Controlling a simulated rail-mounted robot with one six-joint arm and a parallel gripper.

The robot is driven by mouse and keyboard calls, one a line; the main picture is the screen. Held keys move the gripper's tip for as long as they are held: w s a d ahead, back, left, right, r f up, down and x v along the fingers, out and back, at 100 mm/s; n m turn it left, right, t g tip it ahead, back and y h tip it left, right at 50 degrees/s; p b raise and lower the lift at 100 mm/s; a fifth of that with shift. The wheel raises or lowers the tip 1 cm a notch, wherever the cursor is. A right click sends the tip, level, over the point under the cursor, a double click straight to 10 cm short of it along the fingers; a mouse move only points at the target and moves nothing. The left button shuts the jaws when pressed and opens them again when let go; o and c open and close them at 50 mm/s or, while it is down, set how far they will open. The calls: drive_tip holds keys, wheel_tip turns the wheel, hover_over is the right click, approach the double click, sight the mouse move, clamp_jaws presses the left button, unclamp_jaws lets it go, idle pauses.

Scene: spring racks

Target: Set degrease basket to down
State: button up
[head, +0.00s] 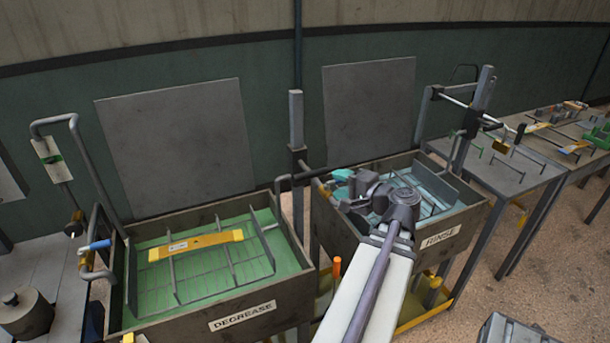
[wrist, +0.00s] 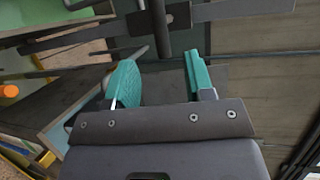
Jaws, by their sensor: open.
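The degrease tank (head: 262,307) stands at left, holding green liquid and a wire basket (head: 267,254). A yellow bar (head: 195,244) with a label lies across the basket. I cannot tell for certain how deep the basket sits. A grey post (head: 296,118) behind the tank's right corner carries a dark sliding block with bent arms, one reaching toward the basket. My gripper (head: 340,183) is just right of this post, over the rinse tank's left side. In the wrist view its teal fingers (wrist: 158,70) are apart and empty, with a dark rod (wrist: 161,38) ending near the fingertips.
The rinse tank (head: 440,240) with bluish liquid stands at right, partly behind my arm. A bent pipe with a blue grip (head: 95,246) is at the degrease tank's left. Another post (head: 480,100) rises behind the rinse tank. Tables with small parts stand farther right.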

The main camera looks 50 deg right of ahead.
sight(313, 176)
drive_tip(key=b+x, duration=0.1)
drive_tip(key=x, duration=0.9)
drive_tip(key=shift+w+f+b, duration=0.1)
drive_tip(key=shift+w+b, duration=0.15)
drive_tip(key=shift+b, duration=0.1)
drive_tip(key=shift+c, duration=0.2)
clamp_jaws()
